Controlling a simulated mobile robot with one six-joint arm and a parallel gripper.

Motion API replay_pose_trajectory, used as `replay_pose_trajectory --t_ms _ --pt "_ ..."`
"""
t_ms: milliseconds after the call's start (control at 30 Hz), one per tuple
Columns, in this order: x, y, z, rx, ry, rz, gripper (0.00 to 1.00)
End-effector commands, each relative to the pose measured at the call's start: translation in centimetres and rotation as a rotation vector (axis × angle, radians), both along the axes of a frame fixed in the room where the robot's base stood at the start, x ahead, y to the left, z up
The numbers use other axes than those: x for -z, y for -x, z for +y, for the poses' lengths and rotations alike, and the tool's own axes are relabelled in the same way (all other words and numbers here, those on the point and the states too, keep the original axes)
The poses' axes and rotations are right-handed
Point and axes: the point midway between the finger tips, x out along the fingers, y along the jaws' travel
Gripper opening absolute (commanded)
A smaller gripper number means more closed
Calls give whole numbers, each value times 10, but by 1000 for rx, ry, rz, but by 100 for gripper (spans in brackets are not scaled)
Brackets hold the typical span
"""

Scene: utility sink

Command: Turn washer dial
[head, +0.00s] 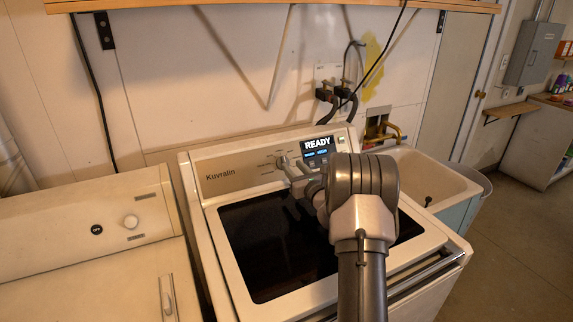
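The white washer (205,200), marked Kuvralin, has a dark glass lid and a raised control panel at its back. A lit display (318,147) on the panel reads READY. A small grey round dial (282,161) shows on the panel just left of the display. My gripper (296,172) reaches over the lid to the dial, its end at or very close to it. I cannot tell whether it touches the dial. My own arm hides most of the gripper and the panel's lower right, and its opening is not clear.
A second white machine (70,235) with a round knob (131,221) stands at the left. A utility sink (440,185) with a brass tap (385,130) stands at the right. A wooden shelf (270,4) crosses the wall above. Hoses (338,95) hang behind the washer. The floor at right is clear.

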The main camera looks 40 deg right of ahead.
Motion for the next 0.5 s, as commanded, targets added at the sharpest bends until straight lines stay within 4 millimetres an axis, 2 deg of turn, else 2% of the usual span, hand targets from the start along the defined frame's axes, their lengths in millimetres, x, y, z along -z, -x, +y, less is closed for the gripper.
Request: replay_pose_trajectory --t_ms 100,200,333,500 --pt "2 -26 -6 -1 1 -1 36" --pt "1 -39 -9 0 1 0 36" --pt "0 -48 -11 0 0 0 36" --pt "0 -49 -12 0 0 0 36"
